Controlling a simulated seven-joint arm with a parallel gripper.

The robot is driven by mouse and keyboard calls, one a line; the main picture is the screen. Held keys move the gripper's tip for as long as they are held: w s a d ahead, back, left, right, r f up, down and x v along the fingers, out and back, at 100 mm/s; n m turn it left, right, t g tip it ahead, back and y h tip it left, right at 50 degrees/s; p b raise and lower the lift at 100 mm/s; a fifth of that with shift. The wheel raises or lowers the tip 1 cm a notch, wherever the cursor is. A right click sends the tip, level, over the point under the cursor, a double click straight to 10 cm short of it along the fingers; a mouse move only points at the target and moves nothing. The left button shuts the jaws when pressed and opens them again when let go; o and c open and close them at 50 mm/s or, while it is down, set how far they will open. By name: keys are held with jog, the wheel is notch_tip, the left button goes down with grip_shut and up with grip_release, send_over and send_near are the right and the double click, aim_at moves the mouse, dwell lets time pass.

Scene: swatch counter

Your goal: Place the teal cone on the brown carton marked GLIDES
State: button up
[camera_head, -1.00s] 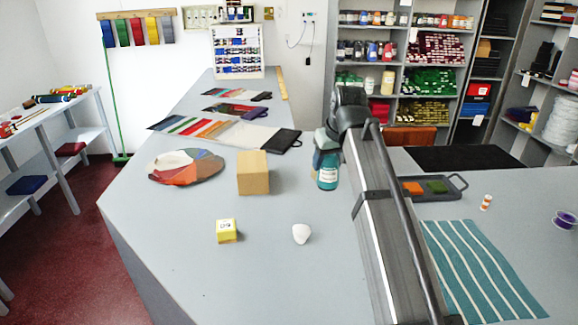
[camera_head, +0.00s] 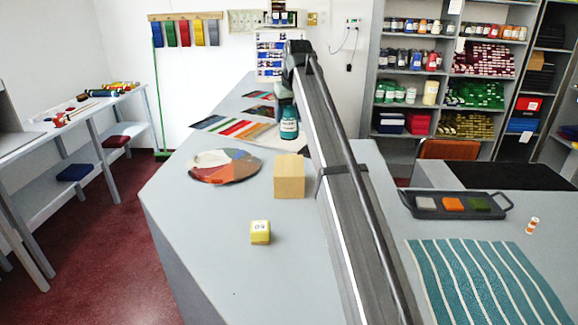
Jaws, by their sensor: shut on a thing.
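The teal cone (camera_head: 289,126) looks like a small teal bottle with a pale label band. It hangs upright under my gripper (camera_head: 285,97), which is shut on it; the fingers are small and partly hidden by my arm. The brown carton (camera_head: 289,178) stands on the grey counter, just below the cone in the picture. A gap shows between the cone's bottom and the carton's top. The cone appears above and somewhat beyond the carton; the exact depth is hard to tell. No lettering is readable on the carton.
A yellow cube (camera_head: 260,232) stands in front of the carton. A round colour palette (camera_head: 223,167) lies to its left, with swatch strips (camera_head: 233,127) behind. A dark tray (camera_head: 415,208), an orange-and-white cylinder (camera_head: 532,226) and a striped teal cloth (camera_head: 485,280) are right of my arm.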

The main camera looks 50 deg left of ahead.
aim_at(292, 121)
jog(key=shift+w+a+f, duration=0.1)
jog(key=shift+w+f, duration=0.05)
jog(key=shift+f, duration=4.75)
jog(key=shift+f, duration=0.15)
jog(key=o, duration=1.1)
jog(key=v, duration=1.2)
